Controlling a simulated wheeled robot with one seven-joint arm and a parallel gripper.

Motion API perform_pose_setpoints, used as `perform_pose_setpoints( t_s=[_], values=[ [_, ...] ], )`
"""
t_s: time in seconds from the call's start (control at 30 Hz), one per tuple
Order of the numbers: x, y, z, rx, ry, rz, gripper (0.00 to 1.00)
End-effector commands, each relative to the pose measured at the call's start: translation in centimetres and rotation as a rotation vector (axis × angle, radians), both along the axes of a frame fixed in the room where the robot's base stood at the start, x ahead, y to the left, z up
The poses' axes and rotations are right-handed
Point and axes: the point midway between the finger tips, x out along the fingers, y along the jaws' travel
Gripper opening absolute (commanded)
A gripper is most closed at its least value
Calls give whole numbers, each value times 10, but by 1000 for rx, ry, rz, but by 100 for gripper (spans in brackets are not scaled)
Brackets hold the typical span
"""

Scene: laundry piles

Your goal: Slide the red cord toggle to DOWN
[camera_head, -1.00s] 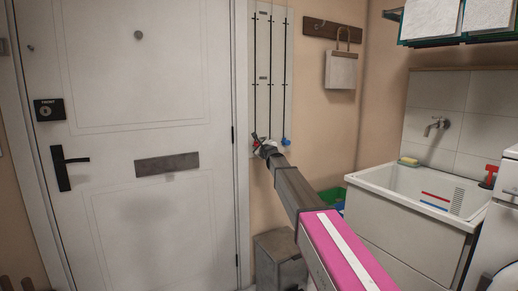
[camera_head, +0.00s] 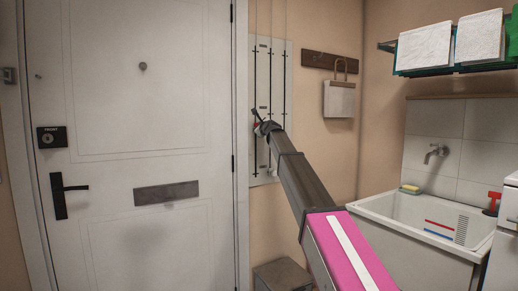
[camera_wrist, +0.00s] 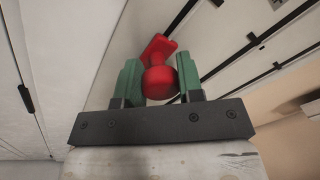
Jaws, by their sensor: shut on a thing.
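The red cord toggle (camera_wrist: 160,75) shows in the wrist view as a round knob on a flat red plate. It sits between the two green fingers of my gripper (camera_wrist: 161,83), which is shut on it. In the head view my gripper (camera_head: 263,127) is at the left cord of a pale wall board (camera_head: 277,75), around the board's middle height. The board carries several thin dark vertical cords. Its small labels are too small to read. My arm hides the lower right part of the board.
A white door (camera_head: 140,110) with a black handle (camera_head: 62,190) stands left of the board. A wooden hook rail (camera_head: 332,61) with a hanging bag (camera_head: 339,100) is to the right. A white sink (camera_head: 420,212) and a towel shelf (camera_head: 400,73) are farther right. A grey box (camera_head: 285,275) stands below.

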Motion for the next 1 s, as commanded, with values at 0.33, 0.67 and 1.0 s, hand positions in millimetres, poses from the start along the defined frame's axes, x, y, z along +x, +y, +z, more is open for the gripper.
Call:
perform_pose_setpoints(
  t_s=[0.33,0.67,1.0],
  values=[
    [3,0,132,2,-6,-2,0],
    [4,0,251,3,-6,-2,0],
    [3,0,349,2,-5,-1,0]
  ],
)
